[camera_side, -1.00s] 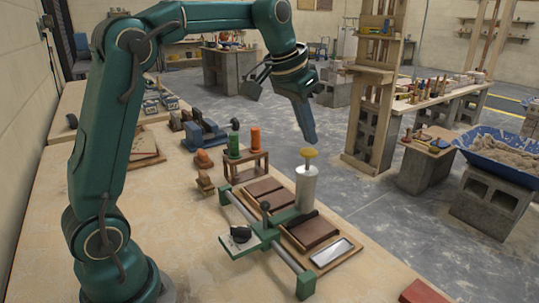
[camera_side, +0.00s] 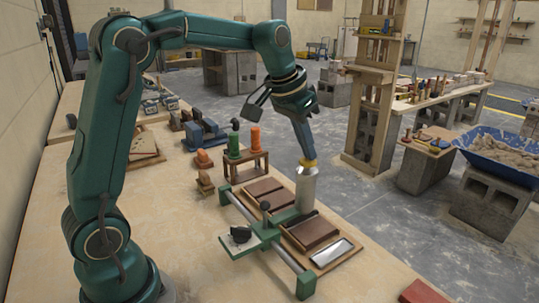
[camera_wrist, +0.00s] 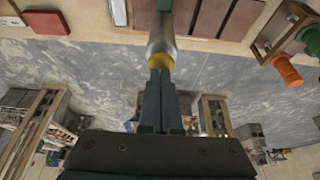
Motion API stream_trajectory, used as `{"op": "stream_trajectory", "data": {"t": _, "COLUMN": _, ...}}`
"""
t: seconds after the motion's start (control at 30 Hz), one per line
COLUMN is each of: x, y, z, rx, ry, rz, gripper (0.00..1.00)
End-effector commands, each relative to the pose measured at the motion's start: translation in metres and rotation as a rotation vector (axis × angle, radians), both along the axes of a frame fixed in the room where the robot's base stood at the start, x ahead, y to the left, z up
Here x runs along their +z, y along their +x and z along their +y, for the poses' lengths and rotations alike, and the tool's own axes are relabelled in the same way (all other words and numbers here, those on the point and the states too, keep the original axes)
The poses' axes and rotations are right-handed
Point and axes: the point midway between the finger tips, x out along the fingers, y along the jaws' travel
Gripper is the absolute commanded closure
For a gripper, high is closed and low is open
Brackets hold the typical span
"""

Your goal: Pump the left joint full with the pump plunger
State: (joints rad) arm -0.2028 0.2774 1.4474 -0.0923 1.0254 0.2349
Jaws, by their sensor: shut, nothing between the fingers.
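The pump (camera_side: 306,192) is a pale grey upright cylinder on a green carriage that spans the brick tray. Its yellow plunger knob (camera_side: 308,163) sits low, close above the cylinder top. My gripper (camera_side: 310,153) is shut and empty, its fingertips at the top of the knob and seemingly touching it. In the wrist view the shut fingers (camera_wrist: 160,78) meet the yellow knob (camera_wrist: 160,61) in line with the cylinder (camera_wrist: 161,38). Reddish-brown bricks (camera_side: 312,233) lie in the tray under the carriage.
A pale plate (camera_side: 332,253) lies at the tray's near end.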

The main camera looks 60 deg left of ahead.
Motion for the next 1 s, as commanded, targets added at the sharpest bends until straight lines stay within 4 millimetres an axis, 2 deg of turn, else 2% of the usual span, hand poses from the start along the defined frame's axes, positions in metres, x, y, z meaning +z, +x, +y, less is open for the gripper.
{"op": "stream_trajectory", "data": {"t": 0.53, "x": -0.003, "y": 0.000, "z": 0.000, "rx": 0.000, "ry": 0.000, "rz": 0.003, "gripper": 1.00}}
{"op": "stream_trajectory", "data": {"t": 1.0, "x": 0.021, "y": 0.000, "z": 0.000, "rx": -0.001, "ry": 0.001, "rz": 0.001, "gripper": 1.00}}
